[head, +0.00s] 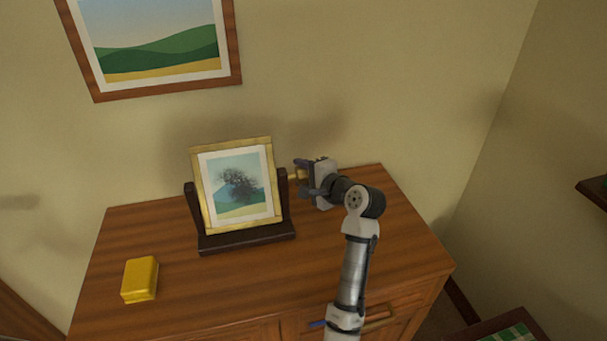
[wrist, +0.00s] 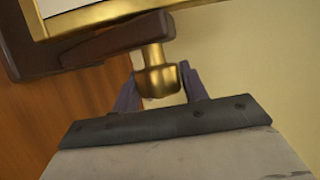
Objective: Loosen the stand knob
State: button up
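The stand knob (wrist: 158,75) is brass-coloured and sticks out from the dark wooden upright (wrist: 120,40) of a tabletop frame stand. In the head view, the stand (head: 246,238) holds a gold-edged picture (head: 207,205) of a tree, tilted slightly back. My gripper (head: 303,178) is at the right side of the stand, level with the knob. In the wrist view, my gripper's two dark fingers (wrist: 160,88) are on either side of the knob, their tips appearing against its sides. The knob fills nearly all of the space between them.
The stand is on a wooden dresser (head: 190,295) against the wall. A yellow block (head: 140,279) lies at the front left of the dresser top. A landscape picture (head: 165,93) hangs above. The dresser top to the right of my arm is clear.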

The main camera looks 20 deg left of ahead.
jog(key=c, duration=0.5)
jog(key=t+y+b, duration=0.1)
jog(key=b, duration=0.2)
jog(key=shift+f, duration=0.4)
jog(key=shift+r+n+t+y+b, duration=0.15)
jog(key=shift+n+t+y+b, duration=0.2)
jog(key=shift+b, duration=0.6)
jog(key=shift+r+y, duration=0.25)
jog(key=o, duration=1)
jog(key=b+v, duration=0.3)
jog(key=v, duration=1.1)
